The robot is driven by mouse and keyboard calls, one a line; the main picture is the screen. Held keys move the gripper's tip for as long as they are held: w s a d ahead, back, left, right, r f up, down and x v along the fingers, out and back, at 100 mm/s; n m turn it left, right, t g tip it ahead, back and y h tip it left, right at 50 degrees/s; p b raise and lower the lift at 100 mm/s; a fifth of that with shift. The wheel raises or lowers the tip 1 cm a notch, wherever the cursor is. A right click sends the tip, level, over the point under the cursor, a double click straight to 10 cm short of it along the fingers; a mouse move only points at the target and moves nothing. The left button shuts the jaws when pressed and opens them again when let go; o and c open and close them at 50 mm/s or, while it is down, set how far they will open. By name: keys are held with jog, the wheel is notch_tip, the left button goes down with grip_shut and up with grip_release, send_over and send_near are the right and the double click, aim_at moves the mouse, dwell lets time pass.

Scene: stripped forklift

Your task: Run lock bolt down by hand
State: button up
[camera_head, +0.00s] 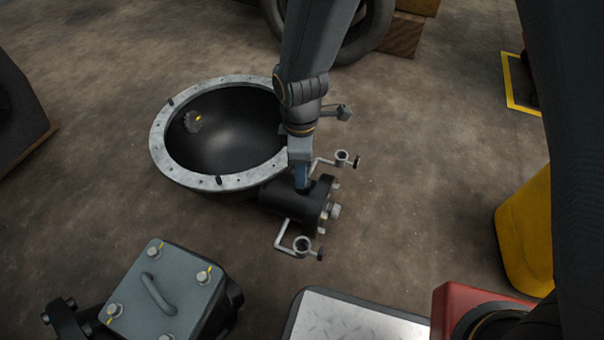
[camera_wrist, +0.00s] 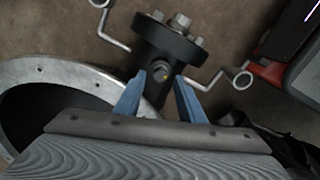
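A black cylindrical housing (camera_head: 283,203) with a round flange (camera_head: 322,205) projects from the large bowl-shaped casing (camera_head: 165,165). In the wrist view, a small dark bolt head (camera_wrist: 161,74) with a yellow mark sits on the housing (camera_wrist: 157,60). I take it for the lock bolt, but its thread is hidden. In the head view my gripper hides it. My gripper (camera_head: 302,184) points down at the housing. In the wrist view its blue fingers (camera_wrist: 160,84) stand apart, one on each side of the bolt head. I cannot tell if they touch it.
Bent metal arms with rings (camera_head: 302,244) (camera_head: 342,157) stick out on both sides of the flange. A grey-lidded box (camera_head: 165,290) stands at the lower left. A yellow object (camera_head: 525,235) and a red one (camera_head: 465,305) stand at the right.

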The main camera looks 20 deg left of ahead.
jog(key=shift+f, duration=0.55)
grip_shut()
jog(key=shift+r+m+p, duration=0.15)
jog(key=shift+m+p, duration=0.25)
jog(key=shift+p, duration=0.2)
